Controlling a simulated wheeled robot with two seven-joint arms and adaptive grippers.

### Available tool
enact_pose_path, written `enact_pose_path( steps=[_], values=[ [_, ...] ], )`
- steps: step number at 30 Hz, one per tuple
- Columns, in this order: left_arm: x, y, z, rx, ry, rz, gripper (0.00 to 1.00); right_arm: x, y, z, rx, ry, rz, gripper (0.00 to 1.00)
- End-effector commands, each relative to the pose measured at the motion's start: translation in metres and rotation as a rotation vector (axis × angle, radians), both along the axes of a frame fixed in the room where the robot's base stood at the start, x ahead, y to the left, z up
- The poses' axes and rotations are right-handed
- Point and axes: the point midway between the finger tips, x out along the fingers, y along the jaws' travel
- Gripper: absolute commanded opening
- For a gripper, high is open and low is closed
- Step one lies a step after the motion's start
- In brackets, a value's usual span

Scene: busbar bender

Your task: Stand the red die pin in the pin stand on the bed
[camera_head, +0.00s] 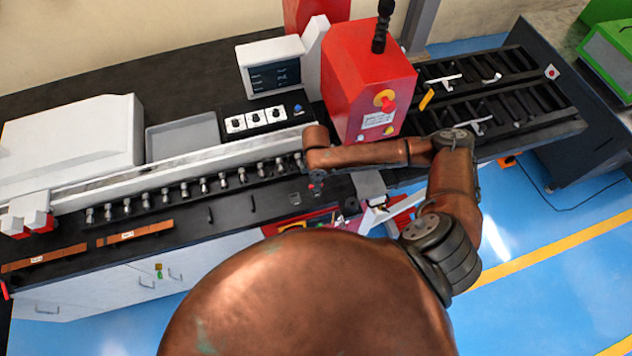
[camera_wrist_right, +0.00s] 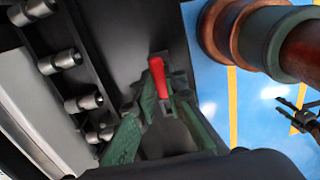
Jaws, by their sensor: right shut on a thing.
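The red die pin (camera_wrist_right: 158,78) shows in the right wrist view, between the green fingers of my right gripper (camera_wrist_right: 158,103). My right gripper is shut on the pin and hides its lower part. In the head view my right gripper (camera_head: 317,183) is small and partly hidden under the wrist, above the front part of the black bed (camera_head: 235,222), near the row of rollers. The pin cannot be told apart clearly there. I cannot make out the pin stand with certainty in either view.
Metal rollers (camera_wrist_right: 83,103) line the bed beside the gripper. A red machine head (camera_head: 365,75) stands behind my right arm. Copper bars (camera_head: 135,233) lie at the front left of the bed. The blue floor (camera_head: 560,230) is open at the right.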

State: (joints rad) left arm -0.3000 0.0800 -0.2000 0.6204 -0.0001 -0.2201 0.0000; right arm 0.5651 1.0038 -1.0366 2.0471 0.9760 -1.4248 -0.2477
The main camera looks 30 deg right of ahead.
Motion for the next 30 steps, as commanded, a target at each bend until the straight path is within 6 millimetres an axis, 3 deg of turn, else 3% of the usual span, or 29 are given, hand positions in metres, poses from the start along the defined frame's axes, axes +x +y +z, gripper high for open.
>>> enact_pose_path(
  steps=[8, 9, 17, 26, 30],
  values=[
    [0.000, 0.000, -0.002, 0.000, 0.000, 0.000, 0.40, 0.000, 0.000, -0.007, 0.001, 0.001, 0.001, 0.00],
    [0.000, 0.000, -0.002, 0.000, 0.000, 0.000, 0.40, 0.000, 0.000, -0.006, 0.001, 0.000, 0.001, 0.14],
    [0.000, 0.000, -0.002, 0.000, 0.000, 0.000, 0.40, 0.000, 0.000, -0.006, 0.001, 0.000, 0.001, 0.31],
    [-0.002, 0.002, -0.002, 0.002, 0.002, 0.000, 0.40, 0.000, 0.000, -0.004, 0.001, 0.000, 0.000, 0.31],
    [-0.001, 0.001, -0.002, 0.001, 0.001, 0.000, 0.40, 0.001, 0.001, 0.010, 0.001, -0.002, 0.001, 0.31]
  ],
)
